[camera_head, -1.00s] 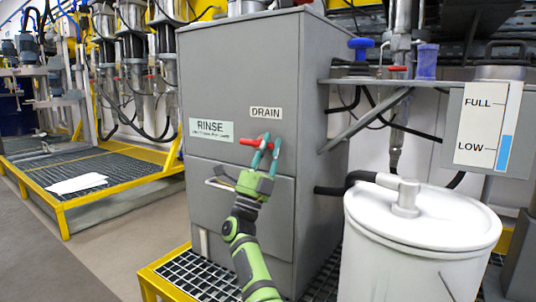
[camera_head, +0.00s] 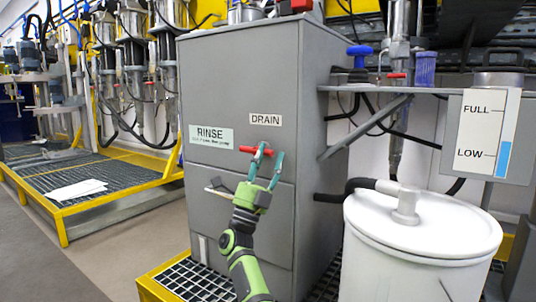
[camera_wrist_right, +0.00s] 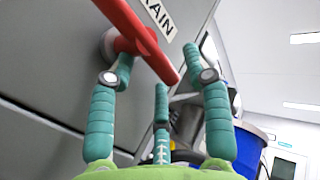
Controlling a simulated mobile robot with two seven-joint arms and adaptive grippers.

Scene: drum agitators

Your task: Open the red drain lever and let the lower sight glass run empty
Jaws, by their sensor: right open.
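The red drain lever (camera_head: 247,150) lies roughly horizontal on the grey cabinet's front, below the DRAIN label (camera_head: 266,119). My right gripper (camera_head: 271,153) is open at the lever's right part. In the right wrist view the lever (camera_wrist_right: 142,38) crosses slantwise close to the spread green fingertips (camera_wrist_right: 158,77); I cannot tell whether they touch it. The sight glass (camera_head: 504,158), marked FULL and LOW, is at the far right; its blue column stands a little above LOW. My left gripper is not in view.
The grey cabinet (camera_head: 235,75) stands on a yellow-edged grating. A white lidded drum (camera_head: 420,230) with a black hose stands to its right. A bracket shelf (camera_head: 400,89) juts out above the drum. A RINSE label (camera_head: 211,137) is left of the lever.

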